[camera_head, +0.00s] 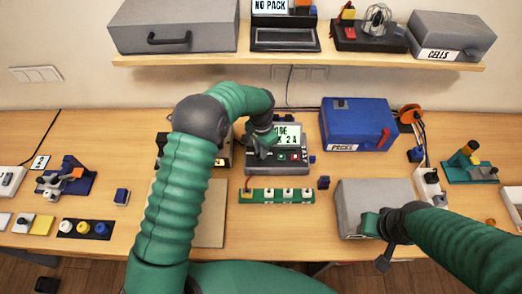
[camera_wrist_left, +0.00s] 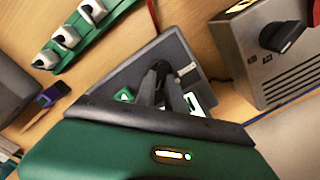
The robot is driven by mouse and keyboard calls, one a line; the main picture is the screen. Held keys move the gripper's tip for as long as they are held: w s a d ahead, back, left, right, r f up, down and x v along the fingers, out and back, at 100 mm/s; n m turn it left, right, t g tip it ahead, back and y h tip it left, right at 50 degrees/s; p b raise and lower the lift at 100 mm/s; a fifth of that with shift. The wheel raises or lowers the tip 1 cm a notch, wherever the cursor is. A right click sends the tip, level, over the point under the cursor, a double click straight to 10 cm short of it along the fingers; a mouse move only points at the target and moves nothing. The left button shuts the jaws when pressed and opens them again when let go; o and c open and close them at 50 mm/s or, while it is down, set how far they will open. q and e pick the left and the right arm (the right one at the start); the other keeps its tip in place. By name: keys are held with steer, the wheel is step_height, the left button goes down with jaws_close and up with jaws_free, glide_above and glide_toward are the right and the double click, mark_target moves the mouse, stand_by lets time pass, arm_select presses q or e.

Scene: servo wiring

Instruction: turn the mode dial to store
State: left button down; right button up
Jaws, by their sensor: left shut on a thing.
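The charger (camera_head: 293,168) is a dark grey box with a lit screen (camera_head: 288,133) at the middle of the table. Part of the screen text is covered; "ODE" and "2A" can be read. My left gripper (camera_head: 264,141) reaches over the charger's left part, pointing down. In the left wrist view its dark fingers (camera_wrist_left: 163,88) are shut at the charger's face (camera_wrist_left: 178,50), on what seems to be the mode dial. The dial itself is hidden by the fingers, so its setting cannot be read. My right gripper (camera_head: 372,224) hangs over a grey case; its jaws are unclear.
A green strip with white blocks (camera_head: 278,195) lies just in front of the charger. A blue box (camera_head: 357,124) stands to its right, the grey case (camera_head: 350,195) at front right. A grey box with a black knob (camera_wrist_left: 283,37) stands close beside the charger. A shelf (camera_head: 300,60) runs above.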

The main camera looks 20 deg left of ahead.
arm_select(q)
steer(key=shift+w+r+m, duration=0.2)
steer(key=shift+w+m, duration=0.05)
steer(key=shift+m, duration=0.95)
steer(key=c, duration=1.6)
jaws_free()
steer(key=shift+o, duration=0.8)
steer(key=shift+s, duration=0.1)
steer(key=shift+f, duration=0.15)
step_height(320, 180, up, 17)
steer(key=b, duration=0.2)
steer(key=shift+b, duration=0.35)
steer(key=shift+s+f, duration=0.1)
steer(key=shift+f, duration=0.05)
